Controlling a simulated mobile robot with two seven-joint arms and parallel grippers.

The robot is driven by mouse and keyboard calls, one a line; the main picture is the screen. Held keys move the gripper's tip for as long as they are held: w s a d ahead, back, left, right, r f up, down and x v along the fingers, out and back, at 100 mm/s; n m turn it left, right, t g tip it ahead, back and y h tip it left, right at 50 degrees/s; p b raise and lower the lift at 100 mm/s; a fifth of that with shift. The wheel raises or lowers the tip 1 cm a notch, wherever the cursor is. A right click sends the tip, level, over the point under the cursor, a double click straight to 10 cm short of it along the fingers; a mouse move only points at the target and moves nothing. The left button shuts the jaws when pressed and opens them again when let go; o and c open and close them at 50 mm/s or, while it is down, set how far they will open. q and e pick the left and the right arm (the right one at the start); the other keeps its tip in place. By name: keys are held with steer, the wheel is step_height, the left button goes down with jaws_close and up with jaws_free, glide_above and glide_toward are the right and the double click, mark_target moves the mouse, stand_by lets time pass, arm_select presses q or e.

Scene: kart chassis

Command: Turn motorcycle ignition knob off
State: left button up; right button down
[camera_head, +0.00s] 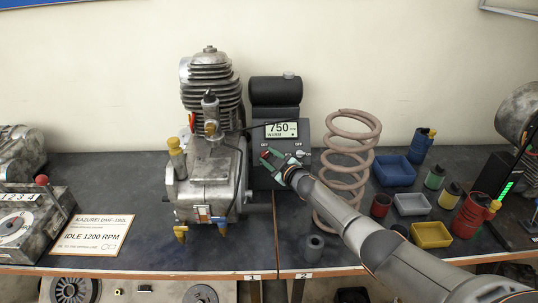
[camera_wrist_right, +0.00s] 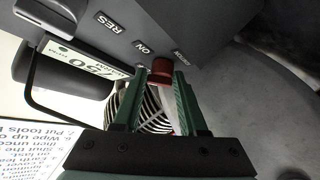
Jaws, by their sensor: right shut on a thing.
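A dark grey control box (camera_head: 290,128) with a display reading 750 stands right of the engine. Its front carries small labels; in the wrist view "RES" and "ON" can be read upside down. My right gripper (camera_head: 271,161) reaches its front panel from the lower right. In the wrist view my right gripper (camera_wrist_right: 163,82) has its green fingers on both sides of a red knob (camera_wrist_right: 162,66) and is shut on it, beside the "ON" label. The knob's pointing direction is hard to tell. My left gripper is not in view.
A metal engine (camera_head: 212,165) stands just left of the box. A pink coil spring (camera_head: 346,185) stands close by my right arm. Blue (camera_head: 394,170), grey and yellow (camera_head: 431,235) trays and several small canisters fill the right side. A sign (camera_head: 91,234) lies at left.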

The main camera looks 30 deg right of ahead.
steer(key=shift+s+a+f, duration=0.1)
steer(key=shift+a+f, duration=0.25)
steer(key=shift+f, duration=0.05)
steer(key=c, duration=0.8)
jaws_free()
steer(key=shift+c, duration=0.2)
steer(key=shift+o, duration=1.3)
steer(key=shift+r, duration=0.1)
steer(key=shift+d, duration=0.1)
steer(key=shift+r, duration=0.1)
steer(key=shift+d+r+p, duration=0.1)
steer(key=shift+r+p, duration=0.25)
steer(key=shift+r, duration=0.15)
steer(key=s+a+r+p, duration=0.5)
steer(key=s+a+r, duration=0.1)
steer(key=s+r, duration=0.6)
steer(key=shift+s+a, duration=0.15)
steer(key=shift+s, duration=0.1)
